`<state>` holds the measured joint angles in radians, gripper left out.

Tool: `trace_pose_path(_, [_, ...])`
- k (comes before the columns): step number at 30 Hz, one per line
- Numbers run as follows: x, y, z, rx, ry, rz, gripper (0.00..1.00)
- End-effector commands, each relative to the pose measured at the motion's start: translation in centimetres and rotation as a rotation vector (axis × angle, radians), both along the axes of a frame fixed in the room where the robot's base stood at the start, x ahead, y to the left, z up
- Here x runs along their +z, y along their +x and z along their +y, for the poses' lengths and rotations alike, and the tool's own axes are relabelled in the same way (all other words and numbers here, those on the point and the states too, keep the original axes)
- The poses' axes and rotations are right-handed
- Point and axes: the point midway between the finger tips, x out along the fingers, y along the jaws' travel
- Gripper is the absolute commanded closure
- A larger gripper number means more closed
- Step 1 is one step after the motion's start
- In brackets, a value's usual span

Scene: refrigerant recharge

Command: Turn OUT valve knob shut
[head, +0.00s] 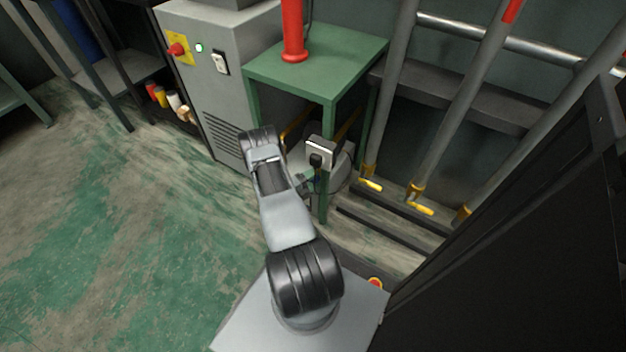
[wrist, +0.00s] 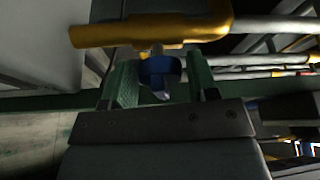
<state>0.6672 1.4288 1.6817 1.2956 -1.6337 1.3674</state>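In the wrist view, a small blue knob (wrist: 160,70) sits below a thick yellow pipe or body (wrist: 150,30), with a pale metal piece in front of it. No label is readable, so I cannot tell whether it is the OUT knob. My gripper (wrist: 162,86) has its two green-padded fingers on either side of the knob. A gap shows on the right side; the left finger is very close, and contact there is unclear. In the head view my gripper (head: 311,182) is small and dark beside the green stand's front leg, and the knob is hard to make out.
A green stand (head: 335,62) carries a red cylinder (head: 293,30). A grey cabinet (head: 222,85) stands to its left. Grey pipes with yellow-handled valves (head: 420,208) rise on the right. A black panel (head: 520,260) fills the lower right. The floor at left is clear.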

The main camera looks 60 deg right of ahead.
Motion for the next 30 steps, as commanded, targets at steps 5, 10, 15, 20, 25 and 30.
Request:
trace_pose_path(5, [-0.01, 0.00, 0.01, 0.000, 0.000, 0.000, 0.64])
trace_pose_path(10, [-0.01, 0.01, 0.02, 0.000, 0.000, 0.000, 0.79])
trace_pose_path(15, [-0.35, 0.00, 0.02, 0.001, 0.001, 0.084, 0.79])
trace_pose_path(20, [-0.14, 0.02, 0.03, 0.000, 0.001, 0.142, 0.79])
trace_pose_path(25, [-0.08, 0.02, 0.03, 0.001, 0.002, 0.141, 0.79])
trace_pose_path(30, [-0.08, 0.02, 0.03, 0.001, 0.002, 0.140, 0.43])
